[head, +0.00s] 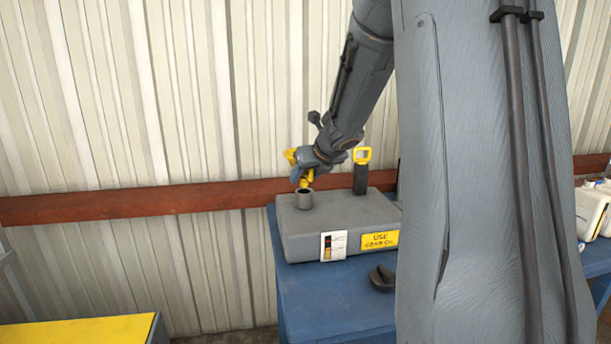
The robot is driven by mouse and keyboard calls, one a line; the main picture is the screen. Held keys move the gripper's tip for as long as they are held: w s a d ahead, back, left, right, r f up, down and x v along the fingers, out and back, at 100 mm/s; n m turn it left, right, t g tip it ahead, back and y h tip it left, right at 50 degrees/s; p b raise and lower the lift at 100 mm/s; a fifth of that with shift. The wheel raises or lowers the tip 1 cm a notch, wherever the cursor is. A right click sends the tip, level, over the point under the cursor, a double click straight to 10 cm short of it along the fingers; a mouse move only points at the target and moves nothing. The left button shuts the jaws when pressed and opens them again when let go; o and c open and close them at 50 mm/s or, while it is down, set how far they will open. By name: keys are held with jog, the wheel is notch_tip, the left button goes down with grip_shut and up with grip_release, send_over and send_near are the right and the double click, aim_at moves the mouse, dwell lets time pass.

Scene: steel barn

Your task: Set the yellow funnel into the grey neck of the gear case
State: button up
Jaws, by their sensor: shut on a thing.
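The grey gear case (345,215) lies on a blue table, with its round grey neck (304,200) standing up at the left of its top. My gripper (305,168) is above the neck and shut on the yellow funnel (306,179). The funnel's lower end shows right at the neck's dark opening. I cannot tell whether it is inside the opening or just above it. Another yellow patch shows at the left of the gripper; the gripper hides much of the funnel, so its tilt is unclear.
A black post with a yellow loop handle (361,168) stands on the case, right of my gripper. A dark cap (382,278) lies on the blue table (330,303). White containers (592,208) stand at the far right. A yellow-topped surface (80,331) is at lower left.

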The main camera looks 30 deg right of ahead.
jog(key=shift+f+b, duration=2.3)
jog(key=o, duration=1.2)
jog(key=shift+r, duration=0.1)
jog(key=p+v, duration=0.2)
jog(key=v, duration=0.5)
jog(key=shift+s+r, duration=0.2)
jog(key=shift+s, duration=0.1)
notch_tip(320, 180, up, 5)
jog(key=p, duration=0.5)
